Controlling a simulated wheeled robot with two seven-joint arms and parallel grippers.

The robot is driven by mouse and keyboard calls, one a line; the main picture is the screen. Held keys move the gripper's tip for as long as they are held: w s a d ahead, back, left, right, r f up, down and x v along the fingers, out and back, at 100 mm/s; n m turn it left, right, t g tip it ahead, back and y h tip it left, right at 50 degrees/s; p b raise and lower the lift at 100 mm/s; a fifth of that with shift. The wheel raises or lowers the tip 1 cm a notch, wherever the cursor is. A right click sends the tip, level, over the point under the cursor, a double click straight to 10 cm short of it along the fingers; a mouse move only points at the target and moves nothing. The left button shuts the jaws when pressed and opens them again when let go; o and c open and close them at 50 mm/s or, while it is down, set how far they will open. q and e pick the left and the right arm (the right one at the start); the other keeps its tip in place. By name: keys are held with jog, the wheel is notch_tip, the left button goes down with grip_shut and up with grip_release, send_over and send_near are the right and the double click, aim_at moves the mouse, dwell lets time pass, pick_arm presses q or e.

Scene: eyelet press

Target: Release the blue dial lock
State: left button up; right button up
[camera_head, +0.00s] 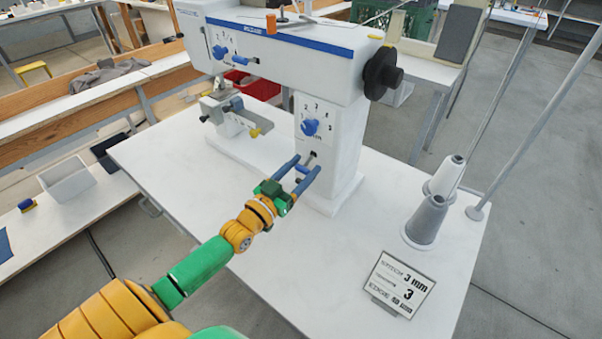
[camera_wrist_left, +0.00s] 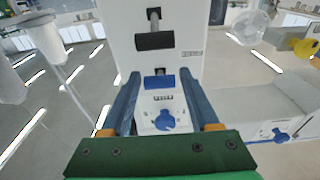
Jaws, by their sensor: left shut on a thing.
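The white press column carries a blue dial (camera_head: 311,127) with numbers around it; the dial also shows in the left wrist view (camera_wrist_left: 165,120). The blue dial lock (camera_head: 302,169) is a short blue bar on a stem from a slot in the column, below the dial. It also shows in the left wrist view (camera_wrist_left: 158,82). My left gripper (camera_head: 303,170) has its two blue fingers on either side of this bar and is shut on it. A black-handled lever (camera_wrist_left: 153,41) sits on the same face, beyond the blue bar in the left wrist view. My right gripper is out of view.
The press's upper arm (camera_head: 290,48) overhangs the table (camera_head: 210,185), with a black handwheel (camera_head: 382,73) at its right. The table front is mostly clear.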

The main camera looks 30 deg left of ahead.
pick_arm(q)
jog(key=o, duration=1.2)
jog(key=shift+o, duration=0.8)
jog(key=shift+w+f, duration=0.1)
jog(key=shift+w, duration=0.05)
jog(key=s, duration=0.7)
jog(key=shift+a+f, duration=0.25)
jog(key=shift+f, duration=0.1)
